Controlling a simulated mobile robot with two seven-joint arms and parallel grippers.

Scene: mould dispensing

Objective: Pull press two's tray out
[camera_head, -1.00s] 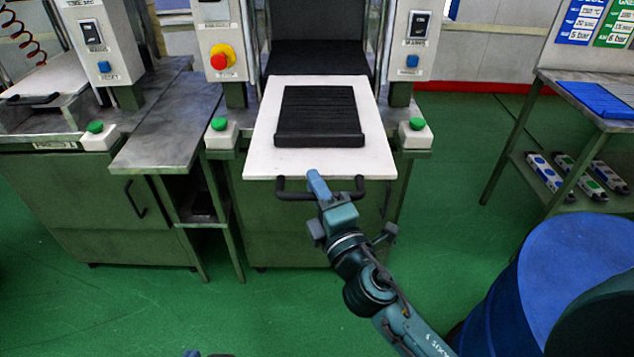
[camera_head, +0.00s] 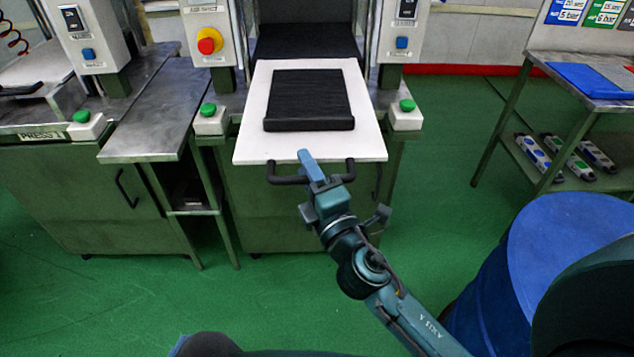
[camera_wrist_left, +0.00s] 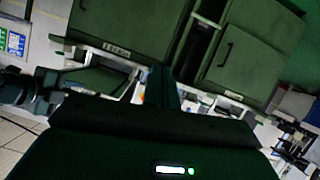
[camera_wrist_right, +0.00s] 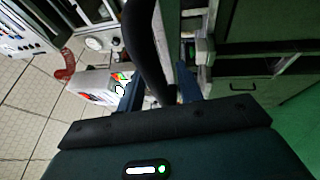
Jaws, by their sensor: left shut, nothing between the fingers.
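The tray (camera_head: 370,135) of the middle press is a white plate with a black ribbed mould (camera_head: 308,95) on it. It sticks out past the front of the press. Its black bar handle (camera_head: 285,179) runs along the front edge and shows large in the right wrist view (camera_wrist_right: 148,45). My right gripper (camera_head: 322,172) is at the middle of this handle. Its two blue fingers stand apart, one on each side of the bar, with some gap visible. My left gripper (camera_wrist_left: 162,88) is shut and empty, away from the tray, facing cabinet fronts in its wrist view.
Green buttons (camera_head: 208,109) flank the tray. A press marked PRESS 1 stands at the left with a metal side table (camera_head: 160,120) between. A blue drum (camera_head: 565,260) stands at the lower right, and a rack table (camera_head: 600,80) behind it. Green floor before the press is free.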

